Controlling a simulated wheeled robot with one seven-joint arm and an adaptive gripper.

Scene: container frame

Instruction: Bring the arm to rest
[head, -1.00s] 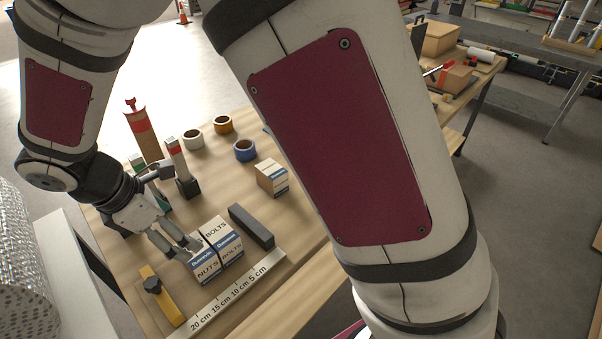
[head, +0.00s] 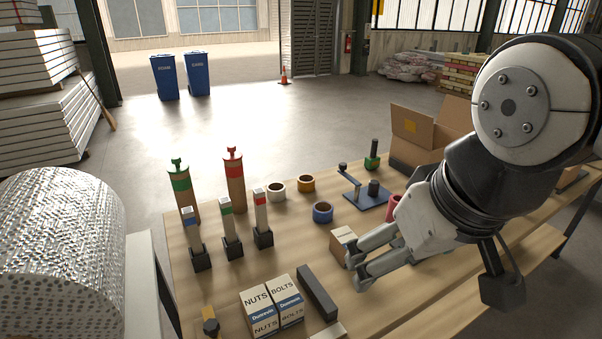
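My gripper (head: 355,270) is at the right, its two fingers pointing left and downward over the workbench (head: 420,315). A gap shows between the fingers, with nothing held in it. A small cardboard box (head: 343,240) shows just behind the fingertips and is partly covered by them. I cannot tell how far the fingers are above it. My arm reaches in from the right edge. The white-and-blue nuts and bolts boxes (head: 272,307) stand together to the left of the gripper, beside a dark grey bar (head: 317,292).
Tape rolls (head: 322,212), a blue-based fixture (head: 370,195) and an open carton (head: 412,140) lie behind the gripper. A foil-wrapped roll (head: 60,260) stands at far left.

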